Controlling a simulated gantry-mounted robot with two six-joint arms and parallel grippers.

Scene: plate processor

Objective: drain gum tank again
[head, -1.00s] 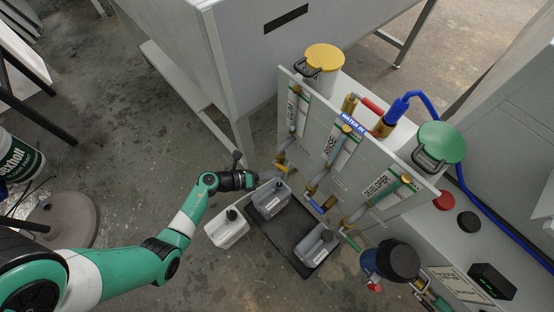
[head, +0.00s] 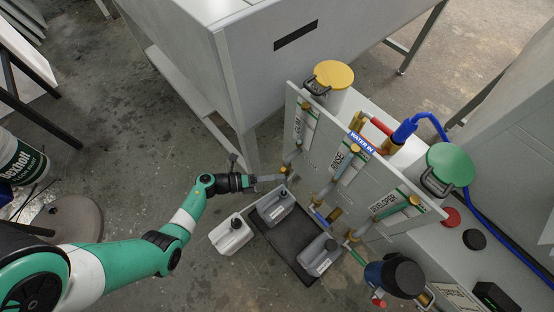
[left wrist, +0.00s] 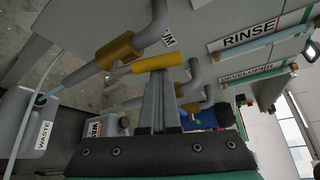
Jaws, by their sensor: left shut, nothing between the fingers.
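The gum tank with a yellow lid (head: 331,74) stands behind the left end of the panel (head: 345,165). Its brass valve (left wrist: 115,50) has a yellow handle (left wrist: 157,63) lying nearly level in the left wrist view. My left gripper (head: 283,177) is at the panel's lower left. Its fingers (left wrist: 160,82) are shut and empty, with their tips right at the handle; I cannot tell if they touch. In the head view my gripper largely hides the handle. A jug labelled WASTE (left wrist: 42,137) stands beside the GUM jug (left wrist: 108,128). My right gripper is out of view.
A black tray (head: 285,238) on the floor holds two grey jugs; a third jug (head: 231,234) stands left of it. RINSE and DEVELOPER pipework is to the right, with a green-lidded tank (head: 449,165). A dark blue pump (head: 395,275) is at the lower right.

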